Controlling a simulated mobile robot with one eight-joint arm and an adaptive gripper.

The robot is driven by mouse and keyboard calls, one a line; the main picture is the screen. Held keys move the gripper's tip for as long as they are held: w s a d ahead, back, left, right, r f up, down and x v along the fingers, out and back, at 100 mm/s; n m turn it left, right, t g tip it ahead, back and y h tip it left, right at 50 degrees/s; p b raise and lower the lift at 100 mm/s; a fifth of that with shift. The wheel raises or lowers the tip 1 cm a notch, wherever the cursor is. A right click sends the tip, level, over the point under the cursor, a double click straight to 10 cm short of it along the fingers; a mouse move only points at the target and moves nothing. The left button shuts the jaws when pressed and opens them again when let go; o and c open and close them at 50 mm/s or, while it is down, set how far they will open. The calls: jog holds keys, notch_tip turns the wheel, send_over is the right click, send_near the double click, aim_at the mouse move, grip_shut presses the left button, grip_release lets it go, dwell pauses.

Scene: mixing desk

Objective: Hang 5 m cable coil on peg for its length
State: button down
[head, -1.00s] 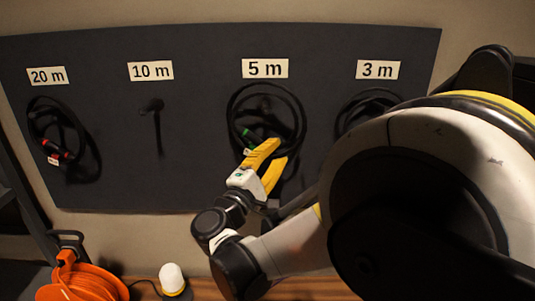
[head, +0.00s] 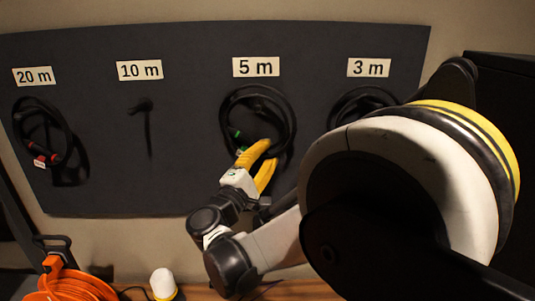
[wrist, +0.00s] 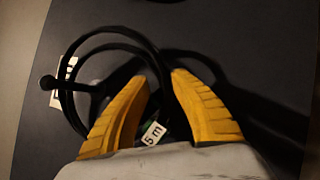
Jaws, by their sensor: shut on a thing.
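The black 5 m cable coil (head: 289,120) is at the peg under the "5 m" label (head: 256,67). My gripper (head: 266,152), with yellow fingers, is shut on the coil's lower part. In the wrist view the coil (wrist: 68,108) runs down between the fingers (wrist: 160,92), beside a white "5 m" tag (wrist: 153,134). The round-tipped peg (wrist: 47,82) sticks out through the loop, its tip in front of the cable. I cannot tell whether the coil's top rests on the peg. The gripped stretch of cable is partly hidden by the fingers.
On the dark board (head: 195,160), black coils hang at 20 m (head: 18,122) and 3 m (head: 338,108). The 10 m peg (head: 141,106) is bare. An orange cable reel (head: 75,286) and a small white-topped object (head: 163,280) stand below on the desk.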

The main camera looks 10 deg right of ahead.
dwell(0.3)
grip_release()
dwell(0.3)
jog(key=shift+s, duration=0.2)
dwell(0.5)
jog(key=s+a, duration=0.2)
jog(key=s, duration=0.7)
jog(key=shift+s+b, duration=0.3)
dwell(0.7)
